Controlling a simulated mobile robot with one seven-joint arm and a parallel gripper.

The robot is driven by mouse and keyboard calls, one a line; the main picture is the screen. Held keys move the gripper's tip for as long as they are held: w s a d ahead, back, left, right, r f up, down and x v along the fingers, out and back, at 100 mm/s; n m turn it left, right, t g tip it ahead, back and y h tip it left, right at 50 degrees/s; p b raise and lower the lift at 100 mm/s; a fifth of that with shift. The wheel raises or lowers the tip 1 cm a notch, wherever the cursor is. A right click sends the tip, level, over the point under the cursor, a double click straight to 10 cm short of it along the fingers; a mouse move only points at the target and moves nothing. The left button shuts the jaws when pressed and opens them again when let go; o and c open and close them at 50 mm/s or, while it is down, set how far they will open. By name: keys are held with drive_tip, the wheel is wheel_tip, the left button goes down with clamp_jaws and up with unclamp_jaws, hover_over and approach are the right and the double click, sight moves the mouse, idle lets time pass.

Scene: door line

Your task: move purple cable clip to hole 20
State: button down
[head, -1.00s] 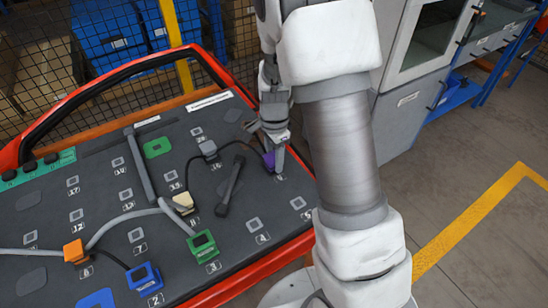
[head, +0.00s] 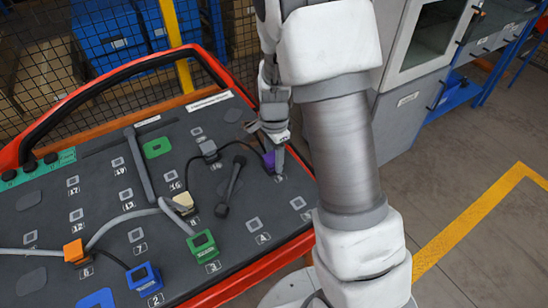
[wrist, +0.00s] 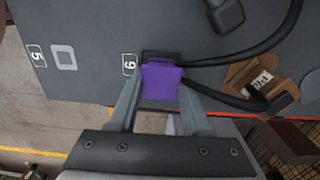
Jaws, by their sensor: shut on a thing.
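The purple cable clip (wrist: 161,84) sits between my fingers in the wrist view, beside the label 9 on the dark board. My gripper (wrist: 158,105) is shut on it, a finger on each side. In the head view the purple clip (head: 269,160) shows only partly behind my gripper (head: 274,145), at the board's right side. The clip appears at board level; I cannot tell whether it is seated. A dark cable runs right from it in the wrist view. At the board's far side is a small square hole (head: 197,131); its number is too small to read surely.
The dark board (head: 110,220) has a red raised rim. Orange (head: 75,252), blue (head: 145,277), green (head: 203,244) and cream (head: 183,202) clips with cables stand on it. A grey bar (head: 140,165) and a black handle-like piece (head: 230,185) lie across it.

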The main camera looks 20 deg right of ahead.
sight(273, 156)
drive_tip(key=shift+r+p, duration=0.4)
idle(0.3)
drive_tip(key=c, duration=1)
unclamp_jaws()
clamp_jaws()
drive_tip(key=shift+r+p, duration=3)
drive_tip(key=shift+r, duration=0.55)
drive_tip(key=shift+w+a, duration=0.1)
